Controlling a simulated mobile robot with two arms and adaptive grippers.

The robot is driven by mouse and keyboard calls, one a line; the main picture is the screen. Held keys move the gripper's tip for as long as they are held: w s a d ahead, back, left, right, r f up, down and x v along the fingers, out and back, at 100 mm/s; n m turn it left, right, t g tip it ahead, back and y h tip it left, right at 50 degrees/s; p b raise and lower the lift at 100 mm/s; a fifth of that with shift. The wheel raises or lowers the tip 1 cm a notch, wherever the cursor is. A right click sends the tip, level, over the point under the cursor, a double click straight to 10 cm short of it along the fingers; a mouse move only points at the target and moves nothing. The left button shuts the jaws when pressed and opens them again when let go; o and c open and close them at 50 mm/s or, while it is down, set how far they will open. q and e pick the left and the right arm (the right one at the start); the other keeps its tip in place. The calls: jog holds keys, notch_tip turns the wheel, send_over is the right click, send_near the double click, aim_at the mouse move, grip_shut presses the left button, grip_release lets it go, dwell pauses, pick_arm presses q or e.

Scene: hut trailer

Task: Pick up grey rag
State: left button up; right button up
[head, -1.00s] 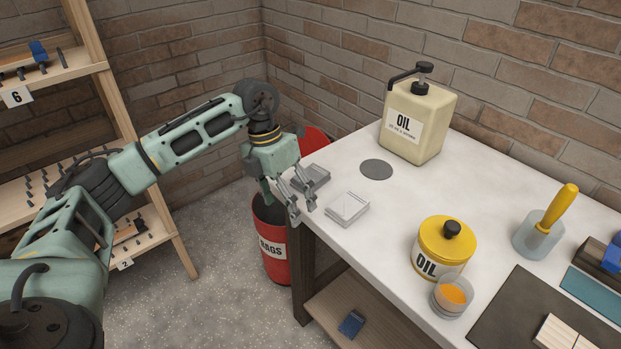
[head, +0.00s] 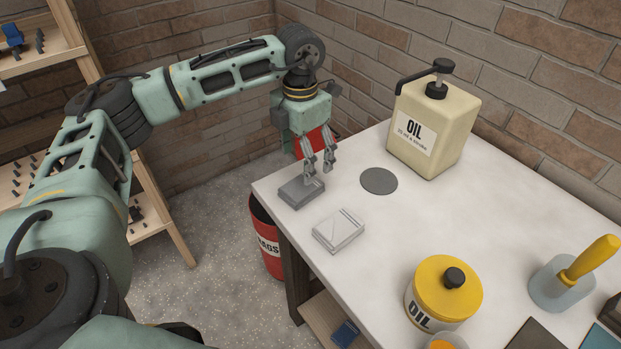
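A folded dark grey rag (head: 298,193) lies flat near the left corner of the white workbench. My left gripper (head: 317,175) points down at the rag's far right edge. Its two fingers are apart with nothing visible between them. I cannot tell whether a fingertip touches the rag. My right gripper is not in view.
The workbench (head: 400,225) also holds a beige oil pump can (head: 428,130), a grey disc (head: 379,181), a yellow-lidded oil tin (head: 443,292) and a yellow-handled brush in a holder (head: 575,275). A red rags bin (head: 267,240) stands beside the bench. Shelving is at left.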

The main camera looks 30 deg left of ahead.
aim_at(303, 185)
pick_arm(q)
jog(key=shift+s+f, duration=0.15)
jog(key=shift+f, duration=0.35)
notch_tip(303, 185, down, 6)
jog(key=shift+d+f+p, duration=0.1)
jog(key=shift+d+p, duration=0.05)
jog(key=shift+p, duration=0.85)
jog(key=shift+s, duration=0.1)
jog(key=c, duration=1.2)
